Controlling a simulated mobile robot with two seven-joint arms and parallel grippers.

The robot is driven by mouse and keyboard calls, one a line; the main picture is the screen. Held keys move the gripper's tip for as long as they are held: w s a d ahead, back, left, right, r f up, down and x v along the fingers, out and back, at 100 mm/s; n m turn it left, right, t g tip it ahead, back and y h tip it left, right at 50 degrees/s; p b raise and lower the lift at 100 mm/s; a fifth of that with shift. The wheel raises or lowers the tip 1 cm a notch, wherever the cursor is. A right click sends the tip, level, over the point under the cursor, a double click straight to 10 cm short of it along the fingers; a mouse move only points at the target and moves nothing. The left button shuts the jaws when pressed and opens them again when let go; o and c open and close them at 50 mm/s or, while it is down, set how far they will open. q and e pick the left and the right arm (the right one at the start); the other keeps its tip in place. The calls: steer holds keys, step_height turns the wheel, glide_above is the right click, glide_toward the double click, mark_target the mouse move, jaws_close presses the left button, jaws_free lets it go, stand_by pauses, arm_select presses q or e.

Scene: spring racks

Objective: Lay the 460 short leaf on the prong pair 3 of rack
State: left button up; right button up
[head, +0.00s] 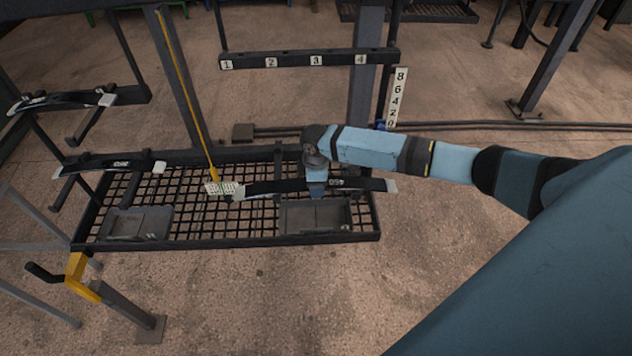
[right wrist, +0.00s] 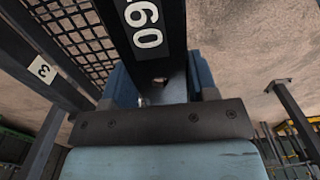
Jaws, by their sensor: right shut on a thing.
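The 460 short leaf (head: 278,187) is a long dark strip with pale ends and a white number label. My right gripper (head: 316,186) is shut on it near its middle, above the mesh shelf in the head view. Label 3 also shows in the right wrist view (right wrist: 42,69). The leaf is apart from this bar. My left gripper is out of view.
The mesh shelf (head: 190,215) holds two grey trays (head: 127,224). A yellow cord (head: 187,85) hangs down to a pale tag (head: 222,188). Other leaves (head: 62,100) rest on bars at left. An upright number scale (head: 398,97) stands beside the bar's right end.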

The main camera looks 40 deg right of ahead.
steer(key=shift+r, duration=0.1)
steer(key=o, duration=1.1)
steer(key=shift+s, duration=0.15)
steer(key=shift+r, duration=0.3)
steer(key=shift+a+r+b, duration=0.1)
steer(key=shift+r+b, duration=0.8)
steer(key=shift+r, duration=5.75)
